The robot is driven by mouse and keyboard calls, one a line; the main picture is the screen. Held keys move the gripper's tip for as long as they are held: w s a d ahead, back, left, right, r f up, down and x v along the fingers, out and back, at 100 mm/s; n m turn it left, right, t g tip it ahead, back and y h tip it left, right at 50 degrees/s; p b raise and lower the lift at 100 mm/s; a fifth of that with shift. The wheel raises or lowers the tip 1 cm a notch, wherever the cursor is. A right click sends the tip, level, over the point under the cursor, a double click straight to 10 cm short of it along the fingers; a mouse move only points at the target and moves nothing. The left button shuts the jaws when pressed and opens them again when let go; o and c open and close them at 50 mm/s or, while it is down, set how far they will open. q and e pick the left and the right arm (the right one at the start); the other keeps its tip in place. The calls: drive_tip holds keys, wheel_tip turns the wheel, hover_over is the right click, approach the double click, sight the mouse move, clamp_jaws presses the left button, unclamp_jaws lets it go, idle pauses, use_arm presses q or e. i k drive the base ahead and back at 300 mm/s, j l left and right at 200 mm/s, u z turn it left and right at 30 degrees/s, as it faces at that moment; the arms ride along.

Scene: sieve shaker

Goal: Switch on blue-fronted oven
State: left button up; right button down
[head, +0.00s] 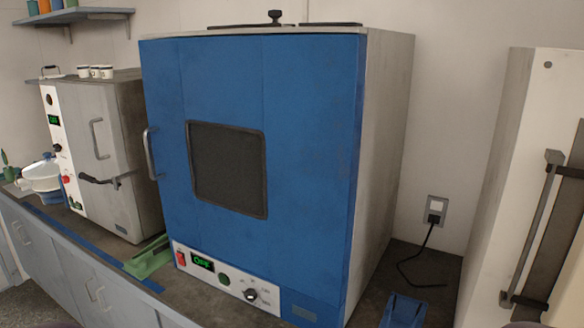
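The blue-fronted oven (310,150) stands on the counter in the middle of the head view. Its door is shut, with a dark window (228,168) and a grey handle (150,154) at the left edge. A pale control panel runs below the door. It carries a red switch (181,258), a display (202,262) with green characters too small to read surely, a green button (224,279) and a dark knob (250,295). I cannot tell the switch's position. Neither of my grippers is in view.
A grey oven-like unit (125,150) with a white control panel stands to the left. A green object (150,258) lies between the two units. A black cord runs from the wall socket (435,210). A blue object (403,311) lies at the right. A white cabinet (510,160) stands far right.

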sight(180, 258)
drive_tip(key=j+z, duration=0.5)
drive_tip(key=j, duration=0.8)
drive_tip(key=k, duration=0.05)
